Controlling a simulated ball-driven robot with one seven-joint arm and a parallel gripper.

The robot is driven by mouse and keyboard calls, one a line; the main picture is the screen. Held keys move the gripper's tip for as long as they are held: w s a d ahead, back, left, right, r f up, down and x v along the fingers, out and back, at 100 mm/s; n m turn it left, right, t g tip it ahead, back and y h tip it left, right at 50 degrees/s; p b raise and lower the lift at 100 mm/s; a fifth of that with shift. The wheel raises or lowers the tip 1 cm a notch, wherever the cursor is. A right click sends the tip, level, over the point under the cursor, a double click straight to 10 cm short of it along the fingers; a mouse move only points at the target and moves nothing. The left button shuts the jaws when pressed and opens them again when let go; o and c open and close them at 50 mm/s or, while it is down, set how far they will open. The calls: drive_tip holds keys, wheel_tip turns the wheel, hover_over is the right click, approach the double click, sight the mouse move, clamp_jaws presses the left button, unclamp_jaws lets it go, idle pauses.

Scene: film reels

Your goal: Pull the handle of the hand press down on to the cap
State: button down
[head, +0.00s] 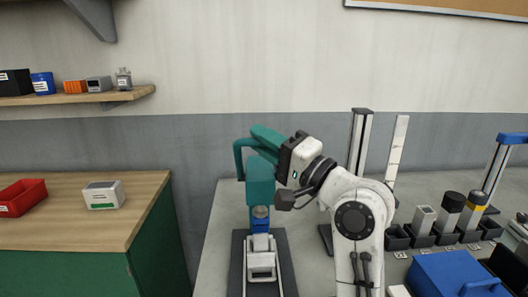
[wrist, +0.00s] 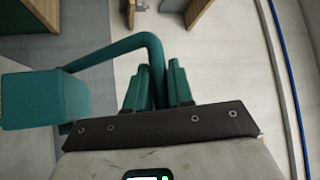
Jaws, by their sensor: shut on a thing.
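The hand press has a teal head (head: 260,183) above a dark base plate (head: 237,273) on the grey bench. Its bent teal handle (head: 238,160) rises at the left of the head. My gripper (head: 256,138) comes from the right and is shut on the handle's upper bar. In the wrist view the handle (wrist: 108,54) runs between the two teal fingers of my gripper (wrist: 158,75), with the press head (wrist: 45,98) at left. A blue piece (head: 260,214) sits just under the head; I cannot tell the cap apart there. A pale metal frame (head: 261,262) stands in front.
A row of dark bins (head: 420,240) with several blocks and cylinders stands at right. A blue box (head: 450,275) lies near the front right. A wooden-topped green cabinet (head: 85,240) is at left, with a floor gap before the bench.

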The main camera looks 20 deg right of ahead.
drive_tip(key=shift+s+a+f+n+t+y+b, duration=0.2)
drive_tip(key=shift+s+f+n+y+b, duration=0.35)
drive_tip(key=shift+b, duration=0.65)
drive_tip(key=shift+s+a+f+n+t+y+b, duration=0.2)
drive_tip(key=shift+s+f+n+y+b, duration=0.15)
drive_tip(key=shift+s+f+n+b, duration=0.6)
drive_tip(key=shift+w+r+b, duration=0.15)
drive_tip(key=shift+w+b, duration=0.15)
drive_tip(key=c, duration=1.1)
unclamp_jaws()
drive_tip(key=b+v, duration=0.1)
drive_tip(key=v, duration=0.9)
drive_tip(key=shift+s+d, duration=0.25)
drive_tip(key=shift+s, duration=0.05)
